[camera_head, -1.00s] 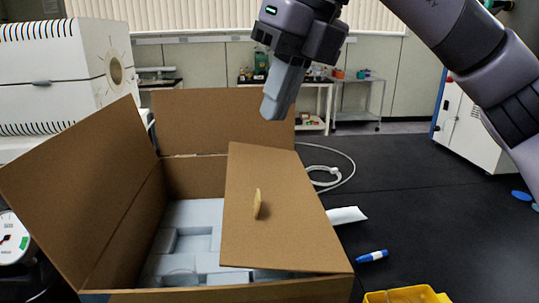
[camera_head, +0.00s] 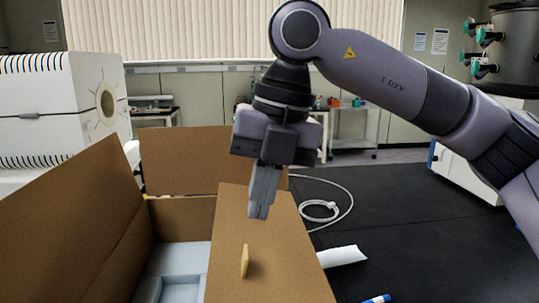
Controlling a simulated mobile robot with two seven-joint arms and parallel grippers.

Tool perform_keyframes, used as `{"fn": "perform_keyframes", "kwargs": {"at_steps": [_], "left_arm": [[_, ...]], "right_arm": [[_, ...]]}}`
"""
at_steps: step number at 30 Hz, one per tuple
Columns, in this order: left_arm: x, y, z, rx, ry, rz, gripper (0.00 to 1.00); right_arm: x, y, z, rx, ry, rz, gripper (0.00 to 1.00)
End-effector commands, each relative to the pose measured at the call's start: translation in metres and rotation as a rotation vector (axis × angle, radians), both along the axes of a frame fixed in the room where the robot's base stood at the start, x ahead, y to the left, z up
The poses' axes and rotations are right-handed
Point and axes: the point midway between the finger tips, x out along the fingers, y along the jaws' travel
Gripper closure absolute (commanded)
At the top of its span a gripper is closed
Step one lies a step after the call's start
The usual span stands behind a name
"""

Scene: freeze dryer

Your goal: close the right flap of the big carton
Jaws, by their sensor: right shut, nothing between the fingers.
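The big carton (camera_head: 185,212) stands open on the dark bench, with grey foam inside. Its right flap (camera_head: 272,264) lies folded inward over the right part of the opening, sloping slightly, with a small yellowish tab (camera_head: 245,261) standing up on it. The left flap (camera_head: 70,225) stands up and leans outward, and the far flap (camera_head: 215,160) stands upright. My right gripper (camera_head: 259,212) is shut and empty, pointing down at the far part of the right flap; I cannot tell whether it touches. My left gripper is not in view.
A white cable (camera_head: 322,210) is coiled on the dark bench right of the carton. A white paper piece (camera_head: 342,256) and a blue-and-white marker (camera_head: 377,298) lie nearby. A white machine (camera_head: 60,110) stands at the left. The bench to the right is mostly clear.

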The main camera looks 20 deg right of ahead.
Motion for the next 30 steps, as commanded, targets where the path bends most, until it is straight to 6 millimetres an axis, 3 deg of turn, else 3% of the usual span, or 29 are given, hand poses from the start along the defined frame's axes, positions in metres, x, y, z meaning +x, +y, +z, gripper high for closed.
{"fn": "perform_keyframes", "kwargs": {"at_steps": [3, 9, 23, 30], "left_arm": [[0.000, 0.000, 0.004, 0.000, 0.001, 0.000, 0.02], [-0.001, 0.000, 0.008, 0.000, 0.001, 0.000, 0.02], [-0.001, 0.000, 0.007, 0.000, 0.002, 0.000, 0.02], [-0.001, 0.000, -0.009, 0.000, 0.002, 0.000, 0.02]], "right_arm": [[0.001, 0.004, -0.021, 0.000, 0.002, -0.001, 1.00], [0.002, 0.009, -0.043, -0.001, 0.001, 0.000, 1.00], [0.003, 0.010, -0.049, 0.001, 0.000, 0.000, 1.00], [0.004, 0.014, -0.063, 0.000, 0.001, 0.001, 1.00]]}}
